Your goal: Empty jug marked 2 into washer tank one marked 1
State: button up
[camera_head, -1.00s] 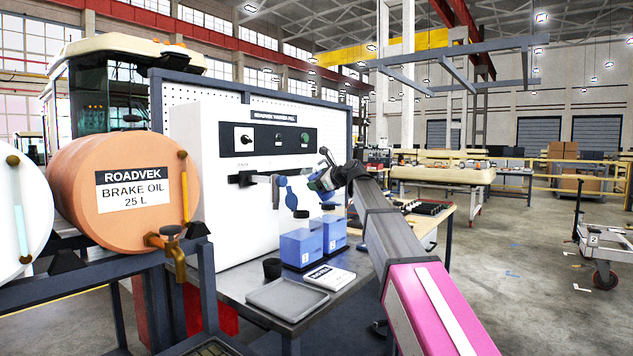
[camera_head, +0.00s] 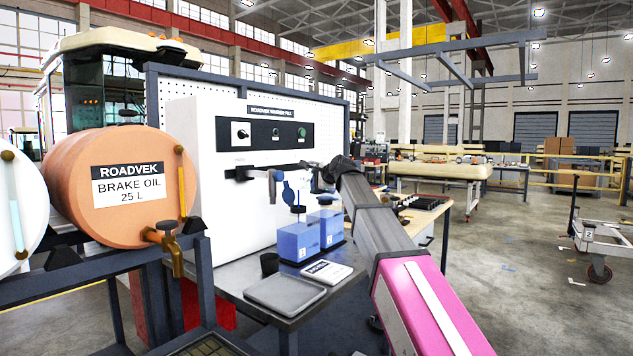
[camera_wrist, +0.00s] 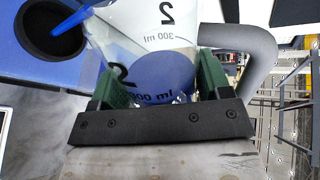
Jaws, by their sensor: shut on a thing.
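The clear jug marked 2 (camera_wrist: 150,40) is tilted in the wrist view, with blue liquid inside and a grey handle at right. My gripper (camera_wrist: 160,84) is shut on the jug, its green fingers on either side. A blue stream (camera_wrist: 72,22) runs from the jug's lip into a round dark opening (camera_wrist: 52,28) in a blue top surface. In the head view, my gripper (camera_head: 322,176) is above two blue tanks. The left tank (camera_head: 297,243) and right tank (camera_head: 328,226) bear small marks, too small to read surely. The jug is hard to make out there.
A white panel (camera_head: 205,180) with a protruding tap (camera_head: 262,174) stands behind the tanks. A grey tray (camera_head: 284,292), a black cup (camera_head: 269,264) and a labelled card (camera_head: 326,271) are on the bench.

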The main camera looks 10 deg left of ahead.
jog(key=shift+s+a+n+t+h, duration=0.15)
jog(key=shift+a+n+t+h, duration=0.15)
jog(key=shift+n, duration=0.25)
jog(key=shift+s+a+n+t+h, duration=0.1)
jog(key=shift+s+a+n+h, duration=0.1)
jog(key=shift+n+h, duration=0.3)
jog(key=shift+s+a+r+n+t+h, duration=0.15)
jog(key=shift+a+r+n+t+h, duration=0.2)
jog(key=shift+r+n, duration=0.3)
dwell(2.5)
